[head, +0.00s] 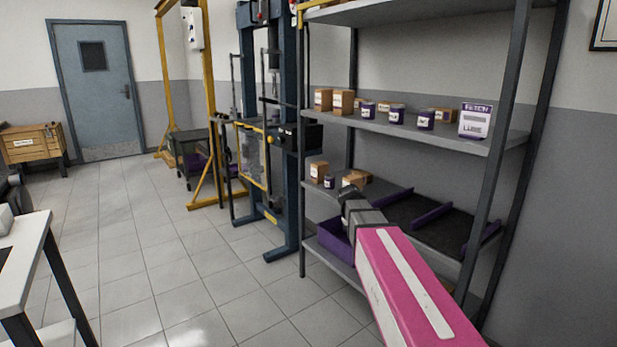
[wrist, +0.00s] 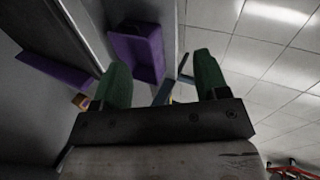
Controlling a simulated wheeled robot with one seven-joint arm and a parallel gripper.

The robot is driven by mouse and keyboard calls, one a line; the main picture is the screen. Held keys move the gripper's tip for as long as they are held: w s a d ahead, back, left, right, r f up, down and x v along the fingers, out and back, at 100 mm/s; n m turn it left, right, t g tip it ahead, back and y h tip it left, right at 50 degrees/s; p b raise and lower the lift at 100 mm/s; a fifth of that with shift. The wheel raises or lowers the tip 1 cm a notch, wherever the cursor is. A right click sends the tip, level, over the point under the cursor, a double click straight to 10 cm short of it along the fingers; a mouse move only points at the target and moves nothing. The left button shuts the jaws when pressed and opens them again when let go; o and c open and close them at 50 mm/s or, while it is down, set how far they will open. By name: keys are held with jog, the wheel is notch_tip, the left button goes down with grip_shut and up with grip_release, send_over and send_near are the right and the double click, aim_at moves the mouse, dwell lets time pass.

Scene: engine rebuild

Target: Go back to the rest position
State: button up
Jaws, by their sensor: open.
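My gripper (wrist: 161,82) shows in the wrist view with two green fingers spread wide and nothing held between them. In the head view my pink arm reaches from the lower right toward the shelf rack, and the dark end of my gripper (head: 349,196) is in front of the lower shelf. The fingertips are hard to make out there. A purple bin (head: 335,240) is just below and left of my gripper, partly hidden by the arm. It also shows beyond the fingers in the wrist view (wrist: 138,50).
A blue press (head: 290,190) stands farther left. A white table (head: 22,240) is at lower left. The tiled floor between is clear.

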jog(key=s+f+m+g+y, duration=0.3)
jog(key=s+f+m, duration=0.5)
jog(key=s+f, duration=0.8)
jog(key=s, duration=0.4)
jog(key=shift+f+y, duration=0.35)
jog(key=shift+y, duration=0.05)
dwell(0.5)
